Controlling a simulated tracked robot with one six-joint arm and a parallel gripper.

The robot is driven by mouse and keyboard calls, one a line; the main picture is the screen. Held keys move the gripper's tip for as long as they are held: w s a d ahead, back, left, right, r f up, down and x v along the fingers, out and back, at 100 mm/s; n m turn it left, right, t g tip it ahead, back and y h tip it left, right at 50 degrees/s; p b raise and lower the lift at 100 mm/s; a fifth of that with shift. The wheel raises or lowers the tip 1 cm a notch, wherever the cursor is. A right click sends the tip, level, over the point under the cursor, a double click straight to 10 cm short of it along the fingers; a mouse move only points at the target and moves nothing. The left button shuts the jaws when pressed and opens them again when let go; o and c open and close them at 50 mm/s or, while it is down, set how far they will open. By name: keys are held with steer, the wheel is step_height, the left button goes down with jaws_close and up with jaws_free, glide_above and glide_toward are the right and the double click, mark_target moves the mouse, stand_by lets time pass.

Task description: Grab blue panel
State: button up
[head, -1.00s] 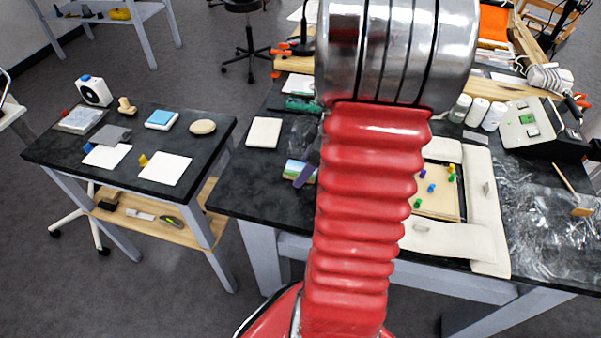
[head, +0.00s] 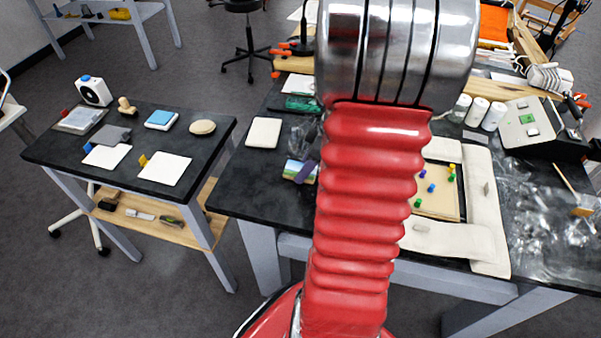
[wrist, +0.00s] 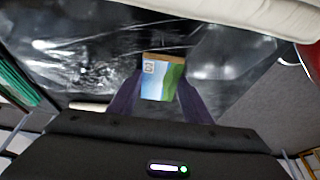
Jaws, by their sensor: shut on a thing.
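The blue panel (wrist: 163,82) is a small painted piece with blue, white and green areas and a brownish strip along its top edge in the wrist view. It also shows in the head view (head: 294,168), on the dark table left of my red arm. My gripper (wrist: 160,76) has purple fingers, one at each side of the panel, and is shut on it. In the head view one purple finger (head: 306,171) covers part of the panel. My arm hides the other finger there. I cannot tell whether the panel is touching the table.
A cream pad (head: 264,132) lies left of the panel and a green tool (head: 301,104) lies behind it. Crumpled clear film lies near the panel. Right of my arm is a padded frame (head: 487,222) with coloured pins inside. A side table (head: 140,140) stands left.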

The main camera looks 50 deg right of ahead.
steer(key=shift+r, duration=0.1)
steer(key=shift+c, duration=0.4)
step_height(320, 180, up, 10)
stand_by(0.3)
stand_by(0.5)
